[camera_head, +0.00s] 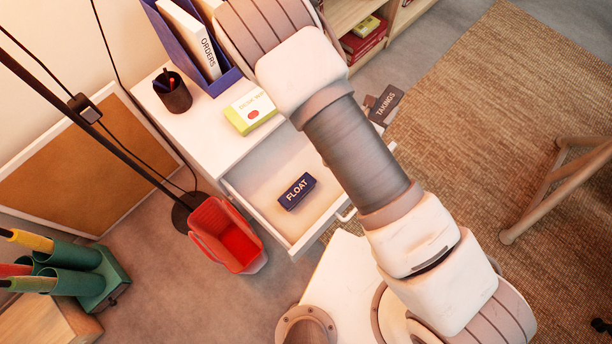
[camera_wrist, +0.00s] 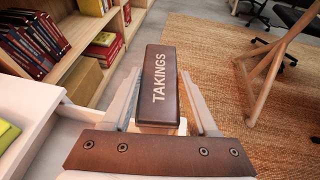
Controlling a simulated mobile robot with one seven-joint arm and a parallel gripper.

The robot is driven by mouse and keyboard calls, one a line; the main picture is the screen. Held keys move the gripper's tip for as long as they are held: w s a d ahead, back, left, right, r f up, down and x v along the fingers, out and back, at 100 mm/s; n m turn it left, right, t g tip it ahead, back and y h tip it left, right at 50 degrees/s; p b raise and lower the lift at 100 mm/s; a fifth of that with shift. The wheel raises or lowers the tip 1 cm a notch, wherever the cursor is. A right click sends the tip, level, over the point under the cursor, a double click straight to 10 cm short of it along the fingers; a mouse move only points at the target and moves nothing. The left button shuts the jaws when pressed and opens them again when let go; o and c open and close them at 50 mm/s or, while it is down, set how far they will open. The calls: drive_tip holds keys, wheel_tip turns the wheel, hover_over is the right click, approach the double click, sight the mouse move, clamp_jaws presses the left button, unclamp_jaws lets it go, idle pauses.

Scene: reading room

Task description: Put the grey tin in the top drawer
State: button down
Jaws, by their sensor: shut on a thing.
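The grey tin, labelled TAKINGS, shows at the right of the cabinet in the head view (camera_head: 386,104) and in the middle of the wrist view (camera_wrist: 158,80), where it looks brownish. My gripper (camera_wrist: 162,108) is shut on it, one finger along each side. In the head view my arm hides most of the gripper. The tin is held out past the cabinet's right side, with rug and floor behind it. The top drawer (camera_head: 262,222) of the white cabinet is pulled open. A dark blue tin labelled FLOAT (camera_head: 298,191) lies in it; the drawer's right part is behind my arm.
On the cabinet top (camera_head: 200,125) stand a pen cup (camera_head: 173,92), a yellow-green and white box (camera_head: 250,111) and a blue file holder (camera_head: 214,82). A red bin (camera_head: 225,235) stands left of the drawer. Bookshelves (camera_wrist: 85,42) are behind; a wooden-legged piece (camera_wrist: 270,62) is at right.

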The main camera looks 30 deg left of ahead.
drive_tip(key=s+a+f+n+y+b, duration=0.1)
drive_tip(key=s+a+f+y+b, duration=0.2)
drive_tip(key=a+f, duration=0.35)
drive_tip(key=s+a+f+n+b, duration=0.2)
drive_tip(key=s+a+f+b, duration=0.25)
drive_tip(key=f, duration=0.25)
drive_tip(key=shift+w+a+f+b, duration=0.1)
drive_tip(key=shift+f+b, duration=0.8)
drive_tip(key=shift+f, duration=1.7)
drive_tip(key=shift+w+a+f+b, duration=0.1)
drive_tip(key=shift+f+b, duration=0.75)
drive_tip(key=shift+f, duration=1.7)
drive_tip(key=shift+f, duration=0.1)
drive_tip(key=shift+c, duration=0.9)
unclamp_jaws()
drive_tip(key=shift+r, duration=0.2)
drive_tip(key=p+v, duration=0.3)
drive_tip(key=v, duration=0.9)
drive_tip(key=shift+d+f, duration=0.1)
drive_tip(key=shift+d, duration=0.05)
